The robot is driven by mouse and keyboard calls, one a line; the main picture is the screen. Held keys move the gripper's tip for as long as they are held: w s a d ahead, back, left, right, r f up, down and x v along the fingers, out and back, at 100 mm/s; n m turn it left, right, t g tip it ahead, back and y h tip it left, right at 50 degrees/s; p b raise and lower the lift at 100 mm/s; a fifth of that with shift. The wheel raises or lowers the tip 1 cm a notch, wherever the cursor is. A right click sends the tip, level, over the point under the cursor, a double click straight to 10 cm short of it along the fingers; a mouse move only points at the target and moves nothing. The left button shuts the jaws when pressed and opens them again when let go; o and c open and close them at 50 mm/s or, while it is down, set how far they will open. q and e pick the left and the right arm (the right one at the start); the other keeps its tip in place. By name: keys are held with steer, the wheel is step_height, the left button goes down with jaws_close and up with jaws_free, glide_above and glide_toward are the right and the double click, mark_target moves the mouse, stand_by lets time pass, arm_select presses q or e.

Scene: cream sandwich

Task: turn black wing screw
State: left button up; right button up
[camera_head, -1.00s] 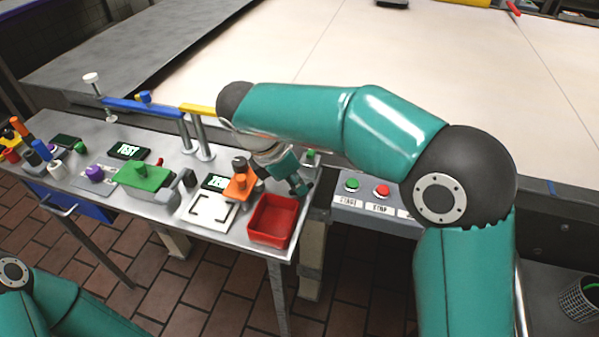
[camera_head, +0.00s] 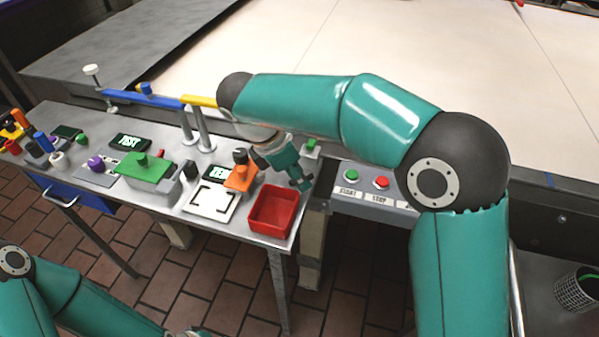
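A small black knob (camera_head: 240,156), perhaps the black wing screw, stands on top of the orange block near the right end of the metal bench. Its wings are too small to make out. My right gripper (camera_head: 282,163) hangs over the bench from the bent wrist, just right of the black knob and orange block. The forearm partly hides it, and its finger gap is not clear. I cannot tell whether it touches the knob. My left arm shows at the bottom left; its gripper is outside the picture.
The orange block (camera_head: 241,178) stands behind a white tray (camera_head: 212,202) and a red bin (camera_head: 273,212). A green-topped block (camera_head: 147,168) is farther left. A blue and yellow bar (camera_head: 150,99) runs along the back. A panel with green and red buttons (camera_head: 380,182) lies right.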

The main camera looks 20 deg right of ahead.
steer(key=v, duration=1.1)
steer(key=shift+a+r, duration=0.15)
steer(key=shift+r, duration=0.25)
